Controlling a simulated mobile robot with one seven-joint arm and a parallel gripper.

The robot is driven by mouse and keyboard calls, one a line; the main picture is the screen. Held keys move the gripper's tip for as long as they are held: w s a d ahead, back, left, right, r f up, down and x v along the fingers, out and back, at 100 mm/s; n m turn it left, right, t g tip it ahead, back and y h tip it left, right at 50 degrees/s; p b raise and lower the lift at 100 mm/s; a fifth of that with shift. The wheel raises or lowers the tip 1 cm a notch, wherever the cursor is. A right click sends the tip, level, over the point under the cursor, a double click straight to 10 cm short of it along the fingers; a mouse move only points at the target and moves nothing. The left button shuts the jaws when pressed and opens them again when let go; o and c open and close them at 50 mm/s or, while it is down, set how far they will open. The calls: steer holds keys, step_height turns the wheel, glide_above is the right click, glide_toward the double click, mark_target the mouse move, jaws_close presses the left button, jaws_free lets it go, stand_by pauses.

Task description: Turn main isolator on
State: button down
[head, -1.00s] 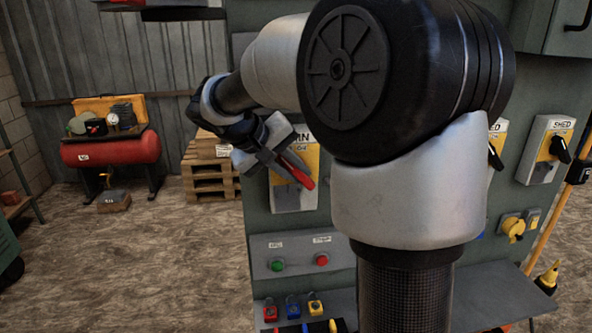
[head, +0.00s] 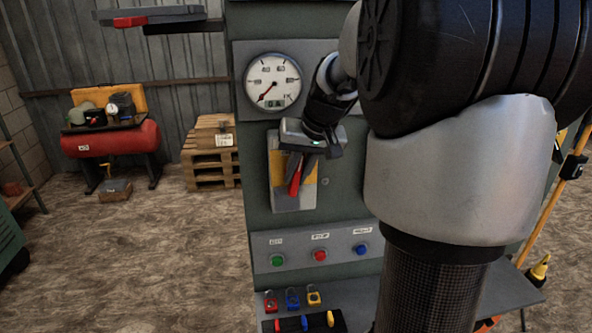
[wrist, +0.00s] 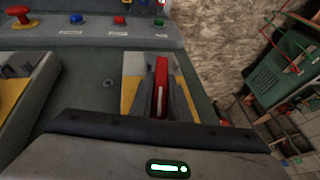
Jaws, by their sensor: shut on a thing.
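The main isolator (head: 308,192) is a grey and yellow plate with a red handle, on the green panel below a round gauge. Its red handle (head: 294,178) points down and slightly left in the head view. My gripper (head: 300,168) is in front of the isolator and shut on the red handle. In the wrist view the red handle (wrist: 161,85) stands between the fingers of my gripper (wrist: 160,103). My fingers and wrist hide part of the isolator's plate and its label.
Green, red and blue push buttons (head: 320,255) sit on a strip below the isolator. Several coloured padlocks (head: 292,299) are on a ledge under it. The gauge (head: 272,83) is above left. Open floor (head: 150,250) lies to the left.

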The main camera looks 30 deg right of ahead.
steer(key=y+b, duration=0.2)
steer(key=t+y+b, duration=0.1)
steer(key=shift+d+f+m, duration=0.2)
steer(key=shift+f+m, duration=0.05)
steer(key=shift+m, duration=0.15)
steer(key=shift+a+r+m+t+y+b, duration=0.1)
steer(key=shift+m+t+y+b, duration=0.35)
steer(key=shift+y+b, duration=0.95)
steer(key=c, duration=1.7)
jaws_free()
steer(key=shift+r, duration=0.1)
steer(key=v, duration=1.7)
steer(key=shift+s+d+p, duration=0.25)
steer(key=shift+s+p, duration=0.05)
